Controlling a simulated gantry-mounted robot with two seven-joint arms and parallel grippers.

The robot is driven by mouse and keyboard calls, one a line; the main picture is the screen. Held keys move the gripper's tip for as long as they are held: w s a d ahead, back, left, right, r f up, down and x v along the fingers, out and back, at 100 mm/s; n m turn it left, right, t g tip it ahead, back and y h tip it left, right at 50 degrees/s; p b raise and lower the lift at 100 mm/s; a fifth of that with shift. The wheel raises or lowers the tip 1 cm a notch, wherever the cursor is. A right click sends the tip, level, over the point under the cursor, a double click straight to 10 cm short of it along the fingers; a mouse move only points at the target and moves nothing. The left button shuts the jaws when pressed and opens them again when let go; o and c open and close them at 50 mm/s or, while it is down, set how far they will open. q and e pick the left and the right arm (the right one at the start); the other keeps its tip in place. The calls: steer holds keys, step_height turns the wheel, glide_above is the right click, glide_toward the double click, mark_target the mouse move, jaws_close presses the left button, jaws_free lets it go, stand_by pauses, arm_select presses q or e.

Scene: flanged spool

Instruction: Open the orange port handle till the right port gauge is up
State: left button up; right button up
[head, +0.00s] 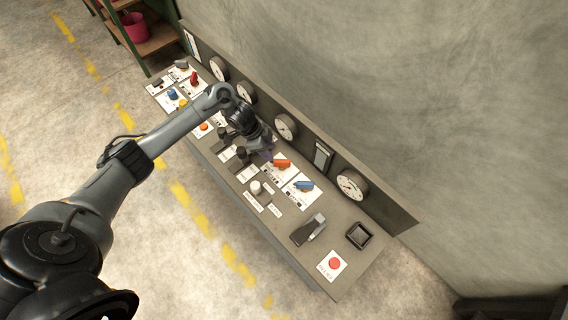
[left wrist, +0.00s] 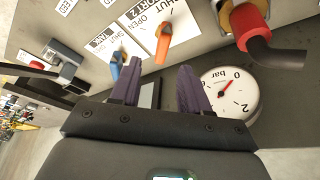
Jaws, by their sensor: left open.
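The orange handle (head: 282,163) sits on a white label plate on the sloped panel. In the left wrist view the orange handle (left wrist: 163,45) lies beside the printed words SHUT, OPEN and PORT 2. A round gauge (head: 286,127) stands on the upright board behind it; it appears to be the gauge (left wrist: 230,95) at the right in the left wrist view, its red needle close to 0. My left gripper (head: 264,154) is just left of the orange handle in the head view. Its dark fingers (left wrist: 158,78) are apart and empty, with the handle beyond them. My right gripper is not in view.
A blue handle (head: 304,185) sits right of the orange one. A red fitting with a dark bent end (left wrist: 252,28) is close by.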

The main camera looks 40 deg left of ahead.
mark_target(281, 160)
arm_select(q)
steer(key=x, duration=0.7)
steer(key=w+b+x, duration=0.1)
steer(key=x, duration=0.2)
steer(key=shift+d, duration=0.2)
jaws_close()
